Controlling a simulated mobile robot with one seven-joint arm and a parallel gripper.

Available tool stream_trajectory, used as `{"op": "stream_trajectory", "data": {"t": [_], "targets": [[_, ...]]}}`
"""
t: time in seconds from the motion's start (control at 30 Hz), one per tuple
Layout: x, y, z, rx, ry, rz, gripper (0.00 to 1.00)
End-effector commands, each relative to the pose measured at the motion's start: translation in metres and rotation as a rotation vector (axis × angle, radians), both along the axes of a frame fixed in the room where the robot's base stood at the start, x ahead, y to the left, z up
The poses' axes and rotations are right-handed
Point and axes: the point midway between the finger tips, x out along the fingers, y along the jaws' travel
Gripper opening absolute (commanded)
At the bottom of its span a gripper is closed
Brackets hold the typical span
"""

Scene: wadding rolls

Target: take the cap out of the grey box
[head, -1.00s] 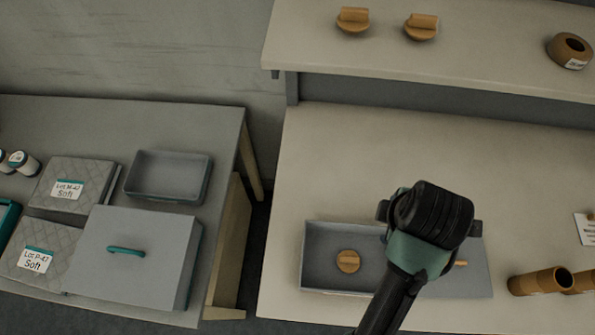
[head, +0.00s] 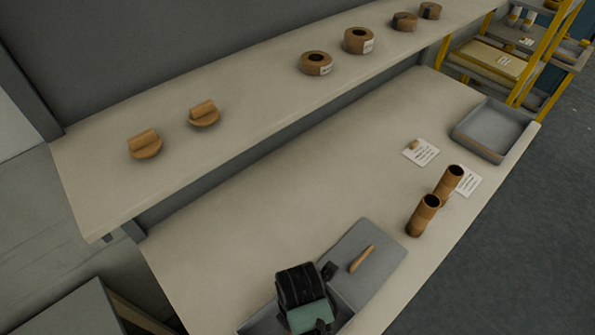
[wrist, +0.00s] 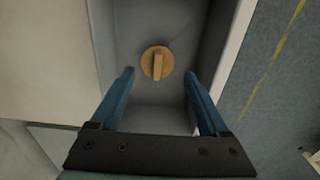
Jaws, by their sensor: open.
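The cap (wrist: 157,63), a round wooden disc with a raised grip bar, lies on the floor of the grey box (wrist: 130,30) in the wrist view. My gripper (wrist: 160,74) is open, with its blue fingers apart on the left and right of the cap's picture position and nothing between them. I cannot tell how high the fingertips are above the cap. In the head view, my wrist (head: 303,298) covers most of the grey box (head: 258,324) at the bottom edge, and the cap is hidden there.
A grey lid-like panel with a wooden handle (head: 362,258) lies beside the box. Two wooden tubes (head: 424,214) stand to its right, near paper cards (head: 421,152). An empty grey tray (head: 493,130) is at the far right. Wooden pieces stand on the raised shelf (head: 240,95).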

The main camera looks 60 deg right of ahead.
Motion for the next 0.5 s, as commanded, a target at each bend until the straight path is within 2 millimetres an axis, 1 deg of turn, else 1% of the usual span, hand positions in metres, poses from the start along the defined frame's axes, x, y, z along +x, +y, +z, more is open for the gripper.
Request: {"op": "stream_trajectory", "data": {"t": [0.17,0.33,0.5], "targets": [[0.001,0.001,-0.016,0.002,0.003,0.000,0.79],[0.002,0.000,-0.038,0.001,0.002,-0.001,0.79],[0.002,0.000,-0.049,0.000,0.000,0.000,0.79]]}}
